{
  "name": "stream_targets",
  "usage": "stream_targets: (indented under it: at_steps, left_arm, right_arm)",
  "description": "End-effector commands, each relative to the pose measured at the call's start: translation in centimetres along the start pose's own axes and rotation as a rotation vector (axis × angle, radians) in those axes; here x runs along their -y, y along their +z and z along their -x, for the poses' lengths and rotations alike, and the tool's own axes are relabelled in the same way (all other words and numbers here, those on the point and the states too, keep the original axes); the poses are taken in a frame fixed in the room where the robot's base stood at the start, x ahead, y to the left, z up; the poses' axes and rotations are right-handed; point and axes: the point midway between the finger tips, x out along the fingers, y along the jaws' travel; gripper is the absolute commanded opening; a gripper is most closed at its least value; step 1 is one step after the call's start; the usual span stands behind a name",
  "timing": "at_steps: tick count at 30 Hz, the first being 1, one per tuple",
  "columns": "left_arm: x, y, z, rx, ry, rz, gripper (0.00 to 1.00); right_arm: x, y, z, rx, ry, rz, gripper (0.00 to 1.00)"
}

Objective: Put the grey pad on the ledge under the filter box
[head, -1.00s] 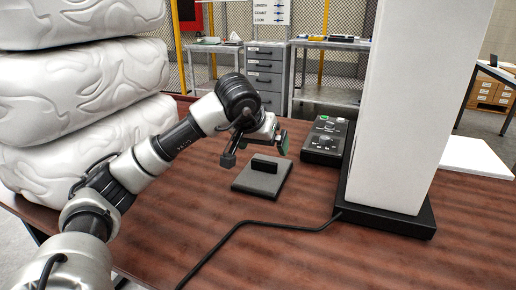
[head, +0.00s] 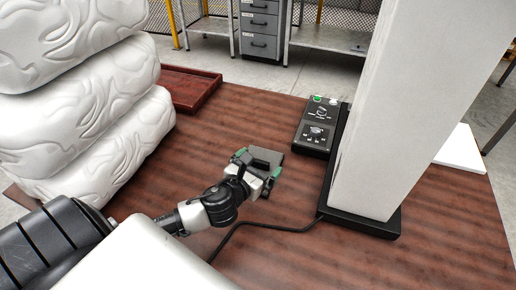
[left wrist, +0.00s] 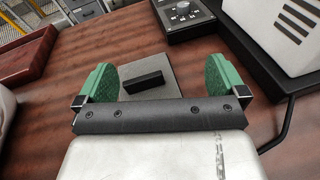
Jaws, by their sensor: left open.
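The grey pad (left wrist: 172,80) lies flat on the brown table, with a black upright handle (left wrist: 143,82) on top. In the head view the pad (head: 268,155) is partly hidden by my left gripper (head: 258,166). My left gripper is open, its green fingers on either side of the handle in the left wrist view (left wrist: 160,80), with a gap at both sides. It does not hold the pad. A tall white box (head: 395,120), perhaps the filter box, stands right of the pad on a black base (head: 365,222). I cannot clearly make out a ledge. My right gripper is not in view.
A black control panel (head: 318,125) lies beyond the pad, left of the white box. A black cable (head: 275,228) runs across the table in front. Stacked white sacks (head: 85,110) stand at left, with a red-brown tray (head: 190,88) behind. A white sheet (head: 460,150) lies at right.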

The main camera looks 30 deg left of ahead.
Motion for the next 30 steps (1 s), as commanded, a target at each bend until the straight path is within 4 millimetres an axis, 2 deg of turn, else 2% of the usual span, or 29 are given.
stream_targets:
  at_steps: [1, 3, 7, 15, 23, 30]
  left_arm:
    - [-0.8, -0.9, 1.3, -0.083, 0.055, 0.056, 1.00]
    - [-1.7, -2.6, 2.5, -0.165, 0.117, 0.109, 1.00]
    - [-2.4, -4.2, 3.2, -0.235, 0.172, 0.151, 1.00]
    - [-3.1, -5.5, -0.7, -0.239, 0.179, 0.154, 1.00]
    - [-3.2, -6.0, -2.7, -0.238, 0.176, 0.153, 1.00]
    - [-3.4, -7.0, -6.1, -0.237, 0.176, 0.153, 1.00]
  right_arm:
    - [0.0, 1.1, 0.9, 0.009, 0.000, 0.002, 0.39]
    - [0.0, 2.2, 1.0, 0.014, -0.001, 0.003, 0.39]
    - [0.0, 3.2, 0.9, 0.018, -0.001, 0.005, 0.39]
    - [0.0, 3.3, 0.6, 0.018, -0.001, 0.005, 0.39]
    - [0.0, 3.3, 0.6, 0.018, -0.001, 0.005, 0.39]
    - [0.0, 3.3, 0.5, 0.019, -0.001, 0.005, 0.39]
